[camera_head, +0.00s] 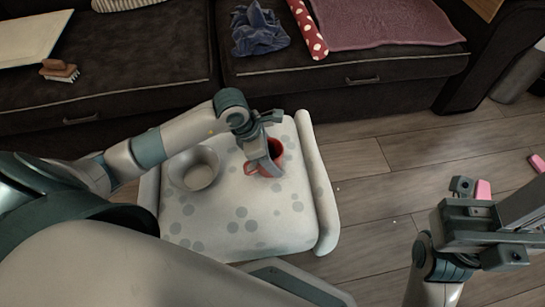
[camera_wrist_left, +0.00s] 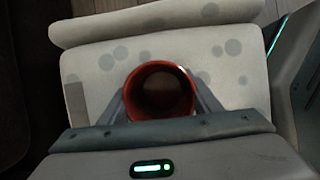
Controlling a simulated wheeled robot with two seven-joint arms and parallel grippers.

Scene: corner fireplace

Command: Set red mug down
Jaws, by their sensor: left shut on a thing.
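The red mug (camera_head: 278,153) is over the right part of a white padded seat with grey dots (camera_head: 236,222). My left gripper (camera_head: 264,160) is shut on the mug from above. In the left wrist view, the mug (camera_wrist_left: 160,72) shows its round open top, with gripper fingers (camera_wrist_left: 160,104) on both sides. The mug looks upright, and its inside is dark. I cannot tell whether its base touches the seat. My right gripper (camera_head: 468,208) is at the right, over the floor; its jaw opening is unclear.
A grey-white bowl (camera_head: 205,177) stands on the seat left of the mug. The seat has a raised bolster (camera_head: 317,183) at its right side. A dark sofa (camera_head: 120,70) behind holds a brush (camera_head: 60,70), blue cloth (camera_head: 260,38) and pink blanket (camera_head: 385,22). The seat's front is clear.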

